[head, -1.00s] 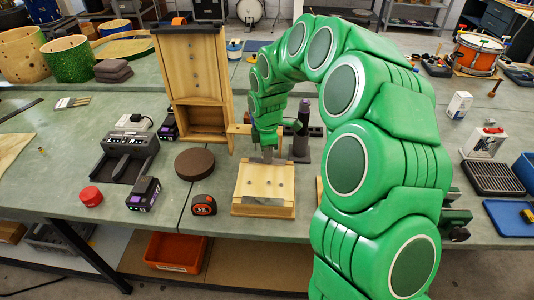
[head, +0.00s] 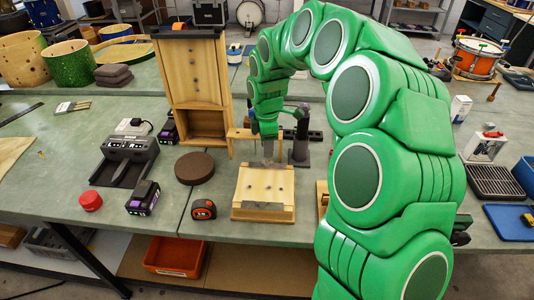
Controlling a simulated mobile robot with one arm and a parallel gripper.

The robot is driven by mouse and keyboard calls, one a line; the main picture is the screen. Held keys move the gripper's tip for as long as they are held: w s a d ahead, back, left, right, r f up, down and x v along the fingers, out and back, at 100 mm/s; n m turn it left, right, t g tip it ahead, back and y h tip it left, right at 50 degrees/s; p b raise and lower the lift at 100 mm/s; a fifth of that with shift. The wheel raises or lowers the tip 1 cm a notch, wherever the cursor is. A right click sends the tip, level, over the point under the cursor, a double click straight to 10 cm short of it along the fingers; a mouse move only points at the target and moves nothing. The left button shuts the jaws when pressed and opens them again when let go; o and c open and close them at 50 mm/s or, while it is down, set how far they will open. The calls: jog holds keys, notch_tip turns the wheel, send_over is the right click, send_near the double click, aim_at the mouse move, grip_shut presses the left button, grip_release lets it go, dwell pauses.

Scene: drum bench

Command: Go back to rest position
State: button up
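My green arm reaches over the bench from the right, and my gripper (head: 268,148) points down just behind a light wooden block (head: 263,189) with dark spots on its top. The gripper's fingers are small and partly lost against the things behind, so I cannot tell whether they are open or shut. No held object shows clearly. A dark upright post (head: 300,138) stands just right of the gripper.
A tall wooden cabinet (head: 195,70) stands behind left. A brown round pad (head: 194,168), a tape measure (head: 203,209), a battery (head: 143,198), a charger (head: 129,150) and a red lid (head: 90,200) lie left. A drum (head: 475,57) stands far right.

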notch_tip(320, 180, up, 2)
jog(key=shift+w+r, duration=0.1)
jog(key=shift+r, duration=0.1)
dwell(0.3)
jog(key=s+d+r+m, duration=0.4)
jog(key=s+d, duration=0.2)
jog(key=s, duration=0.3)
jog(key=s+d+r+m, duration=0.5)
jog(key=s, duration=0.4)
jog(key=s+d+m, duration=0.3)
jog(key=s+m, duration=0.1)
jog(key=s, duration=0.3)
jog(key=s+d+f+m+g, duration=0.1)
jog(key=s+d+m, duration=0.2)
jog(key=s, duration=0.5)
jog(key=s+d+m, duration=0.3)
jog(key=s+m, duration=0.1)
jog(key=s, duration=0.4)
jog(key=shift+d+f+m+g, duration=0.15)
jog(key=shift+d+m+g, duration=0.1)
jog(key=shift+m+g, duration=0.15)
